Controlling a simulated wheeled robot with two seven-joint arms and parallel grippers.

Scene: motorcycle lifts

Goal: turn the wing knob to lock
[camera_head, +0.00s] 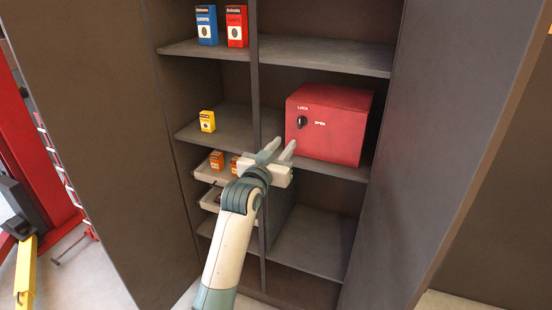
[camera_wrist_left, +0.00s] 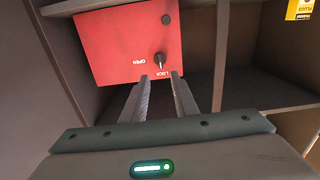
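The red box (camera_head: 345,118) stands on a middle shelf of the cabinet, with a dark wing knob (camera_head: 302,121) on its front. A LOCK label is above the knob and an OPEN label to its right. My left gripper (camera_head: 280,147) is in front of the shelf, below and left of the knob, its two fingers apart and empty. In the left wrist view the box appears upside down, with the knob (camera_wrist_left: 160,60) just beyond the gap between the fingertips (camera_wrist_left: 160,79), apparently not touched. The knob's exact angle is hard to tell. My right gripper is out of view.
A vertical divider (camera_head: 257,75) runs beside the box. Blue (camera_head: 206,25), red (camera_head: 237,27) and yellow (camera_head: 207,121) cartons stand on the shelves. Trays (camera_head: 208,174) with small orange boxes lie lower left. Tall cabinet doors (camera_head: 445,130) flank both sides.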

